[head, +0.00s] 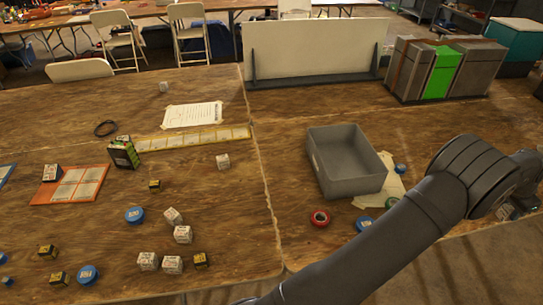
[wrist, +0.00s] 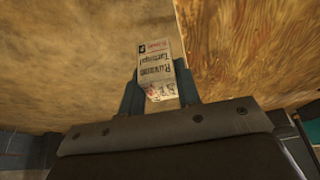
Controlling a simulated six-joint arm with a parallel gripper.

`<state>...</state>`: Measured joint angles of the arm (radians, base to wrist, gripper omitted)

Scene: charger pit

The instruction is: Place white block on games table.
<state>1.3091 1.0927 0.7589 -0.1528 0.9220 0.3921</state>
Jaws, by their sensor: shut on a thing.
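In the wrist view, my gripper (wrist: 160,88) is shut on a white block (wrist: 157,66) with dark and red print, one finger on each side of it. Wooden surface shows behind the block, with a seam or edge beside it. In the head view my arm reaches to the right edge, and I cannot clearly make out the gripper or held block there. Several similar white blocks, one of them (head: 183,234) near the front, lie on the left wooden table (head: 70,125). No label shows which table is the games table.
A white panel (head: 312,50) and grey-green cases (head: 445,68) stand behind. The left table holds an orange card (head: 70,185), blue lids (head: 134,215) and small yellow-black boxes (head: 48,251).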

